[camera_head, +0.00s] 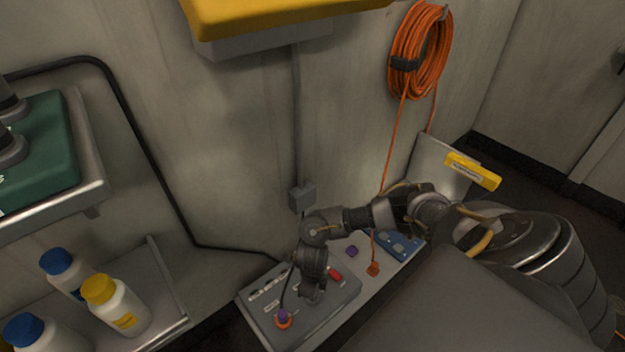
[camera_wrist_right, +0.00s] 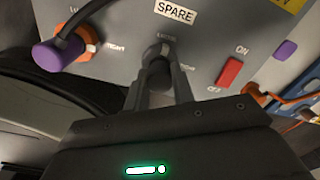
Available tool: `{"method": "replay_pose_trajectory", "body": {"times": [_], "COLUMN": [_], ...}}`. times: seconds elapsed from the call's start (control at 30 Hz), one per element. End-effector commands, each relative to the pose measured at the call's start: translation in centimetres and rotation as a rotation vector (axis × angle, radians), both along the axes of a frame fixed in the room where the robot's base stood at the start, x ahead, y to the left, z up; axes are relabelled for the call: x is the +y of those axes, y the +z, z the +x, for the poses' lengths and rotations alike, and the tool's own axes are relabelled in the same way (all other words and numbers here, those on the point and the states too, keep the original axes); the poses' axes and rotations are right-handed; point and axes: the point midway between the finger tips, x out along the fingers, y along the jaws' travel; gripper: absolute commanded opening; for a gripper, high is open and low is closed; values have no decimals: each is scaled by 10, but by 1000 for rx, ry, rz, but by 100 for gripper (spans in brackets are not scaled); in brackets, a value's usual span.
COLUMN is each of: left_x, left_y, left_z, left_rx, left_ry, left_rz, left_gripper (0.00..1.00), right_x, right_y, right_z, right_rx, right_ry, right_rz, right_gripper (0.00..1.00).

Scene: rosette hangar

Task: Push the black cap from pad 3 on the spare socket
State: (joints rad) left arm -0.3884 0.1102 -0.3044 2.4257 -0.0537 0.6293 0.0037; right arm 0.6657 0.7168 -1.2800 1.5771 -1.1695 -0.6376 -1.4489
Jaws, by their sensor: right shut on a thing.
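My right gripper (camera_wrist_right: 161,62) is shut on a small dark thing, apparently the black cap (camera_wrist_right: 163,50), at the spare socket below the SPARE label (camera_wrist_right: 177,12). The fingers cover most of the cap and the socket, so I cannot tell how deeply it is seated. In the head view my right gripper (camera_head: 312,292) reaches down onto the grey panel (camera_head: 262,310). The blue pad board (camera_head: 402,246) lies to its right, and its pad numbers are too small to read. My left gripper is not in view.
A purple plug (camera_wrist_right: 52,55) with a black cable sits in an orange ring (camera_wrist_right: 88,42) left of the gripper. A red switch (camera_wrist_right: 230,71) and purple cap (camera_wrist_right: 286,50) are to the right. Bottles (camera_head: 116,305) stand left.

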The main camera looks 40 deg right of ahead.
Motion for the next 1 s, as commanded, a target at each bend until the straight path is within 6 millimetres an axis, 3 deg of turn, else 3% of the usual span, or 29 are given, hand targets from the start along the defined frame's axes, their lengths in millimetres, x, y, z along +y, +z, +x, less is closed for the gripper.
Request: {"method": "replay_pose_trajectory", "body": {"times": [0.67, 0.7, 0.87, 1.0], "left_x": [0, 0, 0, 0], "left_y": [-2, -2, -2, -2], "left_z": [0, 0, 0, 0], "left_rx": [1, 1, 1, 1], "left_ry": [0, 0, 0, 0], "left_rz": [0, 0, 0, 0], "left_gripper": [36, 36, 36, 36], "right_x": [0, 0, 0, 0], "right_y": [-1, -1, -1, -1], "right_z": [0, 0, 0, 0], "right_rx": [0, 0, 0, 0], "right_ry": [0, 0, 0, 0], "right_rz": [0, 0, 0, 0], "right_gripper": [0, 27, 48, 50]}}
